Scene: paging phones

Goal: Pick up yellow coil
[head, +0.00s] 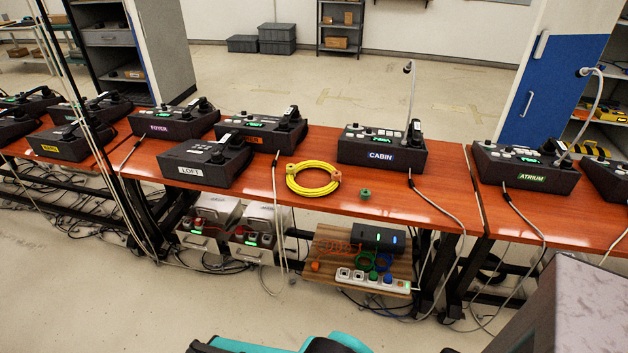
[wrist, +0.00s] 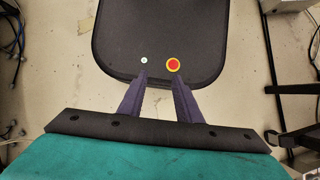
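The yellow coil (head: 313,179) lies flat on the orange-brown table (head: 405,200), between the LOFT box and the CABIN box. It has an orange-brown part on its right side and another on its left. The coil is not in the wrist view. My gripper (wrist: 158,78) shows in the wrist view with its two dark fingers apart and nothing between them. It is above a dark rounded panel with a red and yellow button, away from the table top. Teal parts of my own arm show at the bottom of the head view.
The LOFT box (head: 207,160) stands left of the coil and the CABIN box (head: 382,150) to its right. A small green item (head: 366,193) lies right of the coil. A power strip (head: 372,281) and cables are below. Grey cables hang over the table's front edge.

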